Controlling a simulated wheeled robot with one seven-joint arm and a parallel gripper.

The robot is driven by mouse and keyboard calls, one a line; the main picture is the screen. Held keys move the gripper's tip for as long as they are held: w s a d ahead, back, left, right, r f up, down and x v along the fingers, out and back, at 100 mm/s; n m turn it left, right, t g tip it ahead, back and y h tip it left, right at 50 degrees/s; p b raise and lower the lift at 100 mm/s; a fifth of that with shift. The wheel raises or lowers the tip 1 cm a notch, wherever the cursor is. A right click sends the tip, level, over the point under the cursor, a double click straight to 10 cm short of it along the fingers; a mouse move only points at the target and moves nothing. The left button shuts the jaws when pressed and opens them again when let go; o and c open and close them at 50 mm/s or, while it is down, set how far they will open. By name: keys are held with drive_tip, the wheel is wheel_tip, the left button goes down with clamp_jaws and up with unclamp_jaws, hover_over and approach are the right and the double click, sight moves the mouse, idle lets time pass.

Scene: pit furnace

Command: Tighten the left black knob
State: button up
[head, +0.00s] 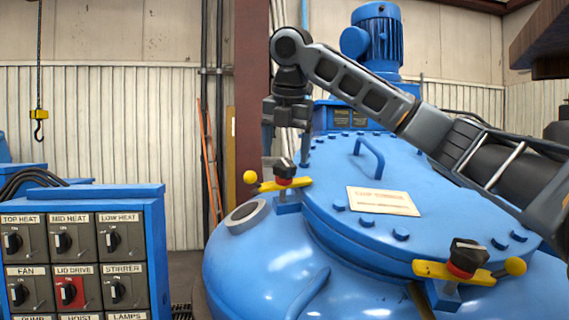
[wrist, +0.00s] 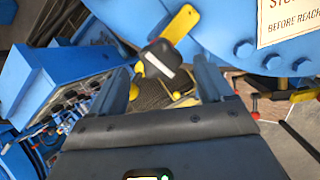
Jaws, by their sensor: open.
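The left black knob (head: 285,168) has a red collar and sits on top of a yellow lever (head: 286,184) with a ball end, at the left rim of the blue lid (head: 330,180). In the wrist view the black knob (wrist: 158,62) shows a white line on its top, and the yellow lever (wrist: 182,24) sticks out beyond it. My gripper (head: 287,148) points down over this knob, with its fingers open and apart. In the wrist view, the knob appears between the open fingertips of my gripper (wrist: 165,68). I cannot tell whether either finger touches it.
A second black knob (head: 469,253) with a yellow lever sits at the lid's front right. A blue handle (head: 369,155) and a white label plate (head: 383,200) are on the lid. A blue control panel (head: 75,250) stands at the left. A blue motor (head: 376,38) rises behind.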

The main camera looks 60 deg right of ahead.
sight(285, 163)
drive_tip(key=shift+x, duration=2)
drive_tip(key=shift+c, duration=0.3)
drive_tip(key=c, duration=1)
drive_tip(key=shift+o, duration=0.2)
